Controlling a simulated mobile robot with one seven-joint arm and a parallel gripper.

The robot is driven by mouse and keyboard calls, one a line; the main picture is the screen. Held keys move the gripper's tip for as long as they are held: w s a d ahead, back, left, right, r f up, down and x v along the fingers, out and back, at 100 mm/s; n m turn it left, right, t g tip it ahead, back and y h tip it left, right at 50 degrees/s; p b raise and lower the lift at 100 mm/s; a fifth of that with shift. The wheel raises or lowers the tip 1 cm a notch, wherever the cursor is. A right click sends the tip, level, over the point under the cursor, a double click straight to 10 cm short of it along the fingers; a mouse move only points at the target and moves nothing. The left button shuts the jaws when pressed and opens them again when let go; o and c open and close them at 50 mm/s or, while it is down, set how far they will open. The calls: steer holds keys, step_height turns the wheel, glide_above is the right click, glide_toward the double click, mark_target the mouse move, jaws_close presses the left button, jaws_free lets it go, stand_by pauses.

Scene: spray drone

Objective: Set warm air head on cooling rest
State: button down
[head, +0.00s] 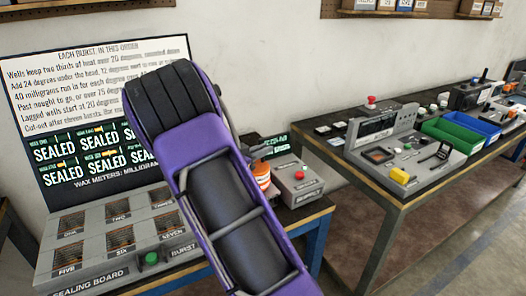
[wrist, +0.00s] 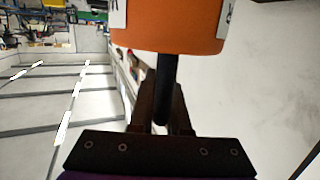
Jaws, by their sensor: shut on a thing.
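The warm air head (wrist: 168,28) is an orange body with white patches on a black stem in the wrist view. My gripper (wrist: 165,105) is shut on the black stem, below the orange part. In the head view the orange and white head (head: 262,174) shows just right of my purple arm, in front of the grey box. My arm hides the gripper in that view. I cannot make out the cooling rest in either view; my arm covers part of the bench.
The sealing board (head: 110,270) with several grated wells and a green button lies at lower left, partly behind my arm. A grey box (head: 312,184) with a red button stands right of it. A second bench (head: 380,180) at right holds devices, a green bin and a blue bin.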

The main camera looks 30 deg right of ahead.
steer(key=shift+f, duration=0.15)
steer(key=c, duration=0.9)
jaws_free()
steer(key=shift+a+r, duration=0.1)
steer(key=shift+r, duration=0.1)
steer(key=v, duration=1.1)
steer(key=shift+s+a, duration=0.25)
steer(key=shift+a, duration=0.1)
